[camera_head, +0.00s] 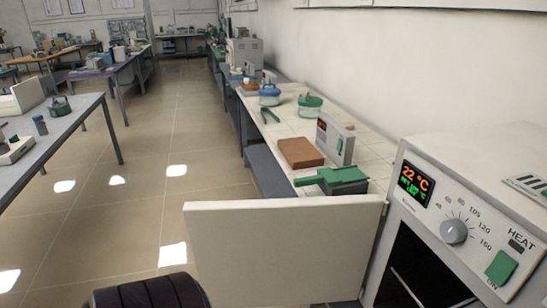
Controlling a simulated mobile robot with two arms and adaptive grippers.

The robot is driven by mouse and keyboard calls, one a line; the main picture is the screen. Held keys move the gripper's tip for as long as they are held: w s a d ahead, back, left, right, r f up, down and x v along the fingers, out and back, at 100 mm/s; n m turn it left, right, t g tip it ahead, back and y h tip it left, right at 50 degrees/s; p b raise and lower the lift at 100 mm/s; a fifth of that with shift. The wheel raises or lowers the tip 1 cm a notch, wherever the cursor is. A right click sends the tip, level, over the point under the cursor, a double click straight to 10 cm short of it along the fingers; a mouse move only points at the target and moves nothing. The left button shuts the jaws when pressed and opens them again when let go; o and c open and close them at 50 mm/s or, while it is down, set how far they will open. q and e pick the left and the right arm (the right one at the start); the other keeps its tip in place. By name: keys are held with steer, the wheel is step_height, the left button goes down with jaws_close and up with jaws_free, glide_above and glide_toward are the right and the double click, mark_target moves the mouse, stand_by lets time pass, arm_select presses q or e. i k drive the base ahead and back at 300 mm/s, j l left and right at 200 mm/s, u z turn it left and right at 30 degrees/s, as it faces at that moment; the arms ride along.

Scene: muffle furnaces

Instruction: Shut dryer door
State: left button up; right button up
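The dryer (455,215) stands at the lower right, with a lit display reading 22 °C, a grey dial and a green HEAT switch on its white front. Its white door (285,250) stands open, swung out to the left from the left edge of the front. The dark chamber (415,272) shows beside the door, with a thin light line inside, perhaps a shelf edge. The lower edges of door and dryer are partly cut off by the picture. Neither gripper's fingers are visible.
A grey table (50,130) stands at left. The tiled floor (130,200) between is clear.

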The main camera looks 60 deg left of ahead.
mark_target(275, 252)
steer(key=k+j+z, duration=0.2)
steer(key=j, duration=0.25)
steer(key=j+z, duration=0.15)
steer(key=j, duration=0.35)
steer(key=k+j+z, duration=0.2)
steer(key=j, duration=0.2)
steer(key=k+j+z, duration=0.15)
steer(key=j, duration=0.25)
steer(key=k+j+z, duration=0.2)
steer(key=j, duration=0.2)
steer(key=k+j+z, duration=0.15)
steer(key=j, duration=0.2)
steer(key=j+z, duration=0.2)
steer(key=j, duration=0.4)
steer(key=k+j+z, duration=0.15)
steer(key=j, duration=0.5)
steer(key=j+z, duration=0.2)
steer(key=j, duration=0.4)
